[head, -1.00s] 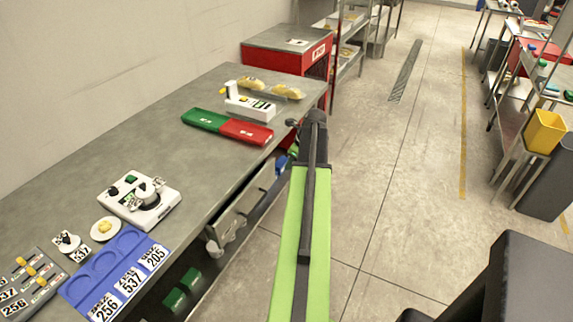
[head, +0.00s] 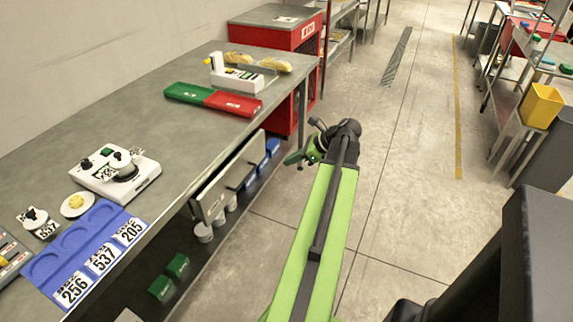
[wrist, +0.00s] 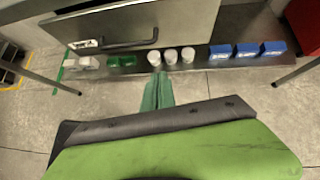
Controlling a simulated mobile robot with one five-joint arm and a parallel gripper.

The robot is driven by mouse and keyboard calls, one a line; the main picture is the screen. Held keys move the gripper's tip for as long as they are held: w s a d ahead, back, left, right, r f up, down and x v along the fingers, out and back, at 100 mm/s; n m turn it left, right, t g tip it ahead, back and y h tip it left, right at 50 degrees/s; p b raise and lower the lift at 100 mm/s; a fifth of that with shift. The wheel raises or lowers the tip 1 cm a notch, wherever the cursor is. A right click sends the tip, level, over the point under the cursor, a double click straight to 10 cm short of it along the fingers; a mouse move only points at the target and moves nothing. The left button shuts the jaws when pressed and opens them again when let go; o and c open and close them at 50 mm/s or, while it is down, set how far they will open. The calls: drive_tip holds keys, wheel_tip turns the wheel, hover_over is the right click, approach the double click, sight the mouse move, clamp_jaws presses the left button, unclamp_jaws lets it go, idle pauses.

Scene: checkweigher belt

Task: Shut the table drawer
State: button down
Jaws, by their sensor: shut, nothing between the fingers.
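The table drawer's grey front (head: 230,180) shows under the long edge of the grey table (head: 150,90) in the head view. I cannot tell for certain how far it stands out. The wrist view shows the drawer front (wrist: 185,22) at the top, with a dark bar handle (wrist: 130,45) and a small label. My gripper (head: 290,160) is over the aisle, to the right of the drawer front and apart from it. Its green fingers (wrist: 158,80) are together and empty in the wrist view, pointing toward the drawer side.
A lower shelf under the drawer holds blue bins (wrist: 246,50), white tubs (wrist: 170,55) and green boxes (head: 178,265). A table leg (head: 302,95) and a red cabinet (head: 310,60) stand beyond. A scale (head: 115,170) sits on the table. The aisle floor (head: 400,170) is clear.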

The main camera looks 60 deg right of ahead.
drive_tip(key=w+a+f+b, duration=0.2)
drive_tip(key=w+f+b, duration=0.1)
drive_tip(key=w, duration=0.6)
drive_tip(key=shift+a+f, duration=0.2)
drive_tip(key=shift+f, duration=0.45)
drive_tip(key=shift+s+d, duration=0.1)
drive_tip(key=shift+d, duration=0.05)
